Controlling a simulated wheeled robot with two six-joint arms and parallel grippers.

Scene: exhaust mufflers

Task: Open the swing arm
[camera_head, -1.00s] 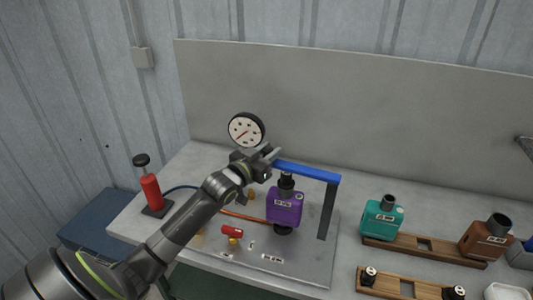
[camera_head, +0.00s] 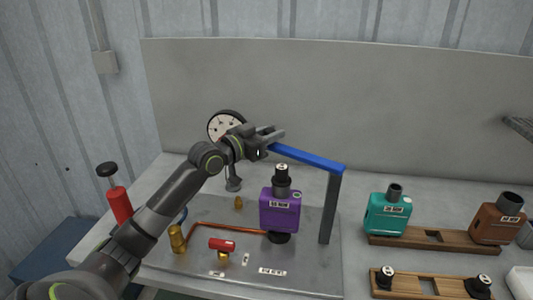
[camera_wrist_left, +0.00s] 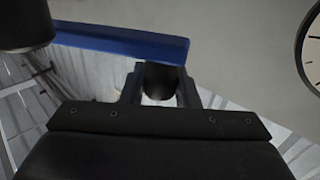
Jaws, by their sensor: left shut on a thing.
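The swing arm is a blue bar (camera_head: 312,158) on top of a grey upright post (camera_head: 330,207) at the right side of the grey base plate. It reaches left and back from the post. My left gripper (camera_head: 268,138) is at its free left end and shut on it. In the left wrist view, the blue bar (camera_wrist_left: 120,42) crosses just beyond my fingers (camera_wrist_left: 162,88), with a dark round part between them. A purple muffler (camera_head: 280,210) with a black top stands on the plate, in front of the bar. My right gripper is not in view.
A round dial gauge (camera_head: 226,123) is behind my left wrist. A red cylinder with a black top (camera_head: 118,205) stands at left. Teal (camera_head: 387,214) and brown (camera_head: 498,224) mufflers stand on a wooden rack at right. A grey wall panel closes the back.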

